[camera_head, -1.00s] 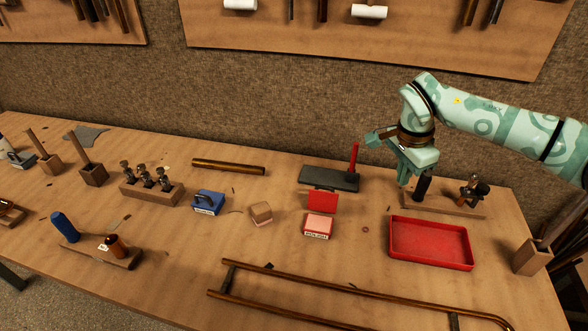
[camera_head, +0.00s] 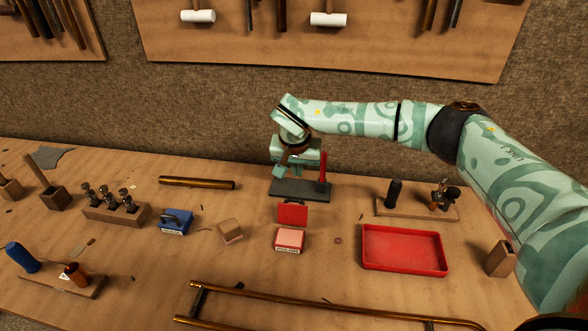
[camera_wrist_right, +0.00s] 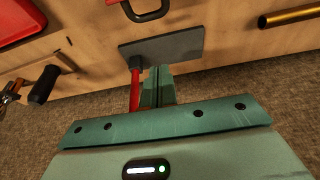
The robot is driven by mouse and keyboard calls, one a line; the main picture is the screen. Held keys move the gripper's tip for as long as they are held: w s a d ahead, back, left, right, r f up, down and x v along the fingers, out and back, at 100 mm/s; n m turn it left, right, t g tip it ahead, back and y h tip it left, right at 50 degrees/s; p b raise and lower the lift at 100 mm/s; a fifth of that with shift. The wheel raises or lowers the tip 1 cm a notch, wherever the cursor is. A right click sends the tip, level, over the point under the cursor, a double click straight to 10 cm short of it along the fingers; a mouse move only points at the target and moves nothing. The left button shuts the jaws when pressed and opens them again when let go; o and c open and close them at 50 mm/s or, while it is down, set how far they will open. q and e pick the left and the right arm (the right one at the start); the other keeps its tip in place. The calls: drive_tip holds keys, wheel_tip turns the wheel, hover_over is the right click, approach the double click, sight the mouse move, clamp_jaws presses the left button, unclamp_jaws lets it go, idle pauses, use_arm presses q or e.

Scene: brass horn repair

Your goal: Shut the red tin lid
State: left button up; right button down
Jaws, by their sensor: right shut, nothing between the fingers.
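The red tin (camera_head: 289,240) stands at mid-table in the head view, a pale pinkish block with a white label on its front. Its red lid (camera_head: 292,215) stands open, upright at the tin's back edge. A black loop handle (camera_wrist_right: 148,12) on the lid's far side shows at the top of the right wrist view. My right gripper (camera_head: 289,174) is behind the lid, over the dark grey slab, apart from the lid. In the wrist view its fingers (camera_wrist_right: 157,84) are together and empty. My left gripper is in neither view.
The dark grey slab (camera_head: 286,188) and an upright red handle (camera_head: 323,168) are close to my right gripper. A red tray (camera_head: 405,268) lies right of the tin. A wooden block (camera_head: 231,231) and blue tin (camera_head: 175,222) stand left. Bent brass tubing (camera_head: 255,292) lies in front.

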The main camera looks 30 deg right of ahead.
sight(294, 210)
drive_tip(key=b+x, duration=0.2)
drive_tip(key=x, duration=0.4)
drive_tip(key=shift+f, duration=0.3)
drive_tip(key=shift+s+a+r, duration=0.25)
drive_tip(key=shift+s+a, duration=0.65)
drive_tip(key=shift+s, duration=0.3)
drive_tip(key=shift+s+a, duration=0.25)
drive_tip(key=shift+s, duration=0.1)
